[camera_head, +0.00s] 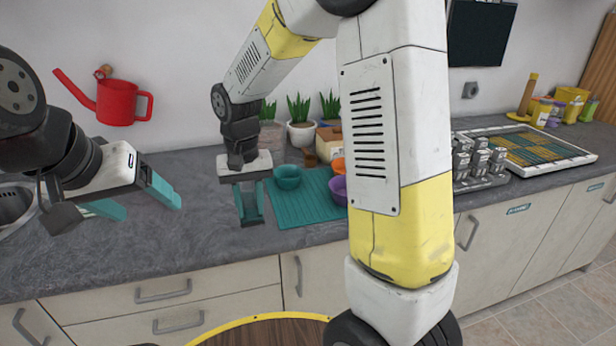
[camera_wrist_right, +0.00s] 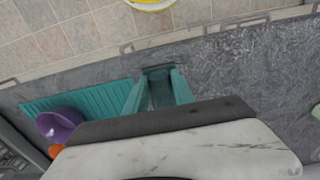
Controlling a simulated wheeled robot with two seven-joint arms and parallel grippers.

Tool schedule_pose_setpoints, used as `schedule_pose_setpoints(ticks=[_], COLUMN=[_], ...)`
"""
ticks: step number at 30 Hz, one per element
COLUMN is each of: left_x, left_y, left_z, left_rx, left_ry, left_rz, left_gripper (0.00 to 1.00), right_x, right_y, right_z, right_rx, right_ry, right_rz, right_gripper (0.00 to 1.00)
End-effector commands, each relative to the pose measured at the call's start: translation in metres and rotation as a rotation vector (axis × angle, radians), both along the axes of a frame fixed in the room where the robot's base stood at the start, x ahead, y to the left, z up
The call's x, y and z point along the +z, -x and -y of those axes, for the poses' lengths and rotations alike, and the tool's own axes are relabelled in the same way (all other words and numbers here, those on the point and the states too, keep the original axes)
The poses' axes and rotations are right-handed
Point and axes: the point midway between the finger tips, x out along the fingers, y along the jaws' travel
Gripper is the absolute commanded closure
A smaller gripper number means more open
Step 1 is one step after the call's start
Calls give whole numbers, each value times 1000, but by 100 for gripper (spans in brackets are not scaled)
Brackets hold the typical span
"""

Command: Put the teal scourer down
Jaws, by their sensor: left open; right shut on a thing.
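My right gripper (camera_head: 250,208) points down above the grey counter, just left of the teal ribbed mat (camera_head: 304,212). It is shut on the teal scourer, which shows between its teal fingers in the right wrist view (camera_wrist_right: 159,88). The fingers hide part of the scourer, and their similar colour makes its outline hard to see. I cannot tell whether the scourer touches the counter. My left gripper (camera_head: 138,200) is open and empty over the counter at the left.
A teal bowl (camera_head: 288,177) and a purple bowl (camera_head: 338,190) stand on the mat, with an orange item (camera_head: 338,164) beside them. Potted plants (camera_head: 301,132) stand behind. My arm hides part of the middle. Bare counter (camera_head: 190,235) lies between my grippers.

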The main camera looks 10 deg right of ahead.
Motion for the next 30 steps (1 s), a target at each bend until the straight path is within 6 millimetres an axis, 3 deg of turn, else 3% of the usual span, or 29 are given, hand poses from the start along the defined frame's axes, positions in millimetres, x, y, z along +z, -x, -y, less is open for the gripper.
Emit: schedule_pose_setpoints(ticks=[5, 12, 18, 28, 30], left_x=[0, 0, 0, 0, 0], left_y=[0, 0, 0, 0, 0], left_z=[0, 0, 0, 0, 0], left_rx=[0, 0, 0, 0, 0], left_ry=[0, 0, 0, 0, 0], left_rz=[0, 0, 0, 0, 0], left_gripper=[26, 26, 26, 26, 26], right_x=[-3, -9, -13, -16, -28], right_y=[-11, -38, -56, -67, -67], right_z=[24, 83, 121, 146, 145], right_rx=[-6, -7, -5, -4, 0], right_ry=[0, 0, -1, 0, 0], right_rz=[0, 0, 0, 0, -3], right_gripper=[100, 100, 100, 100, 100])
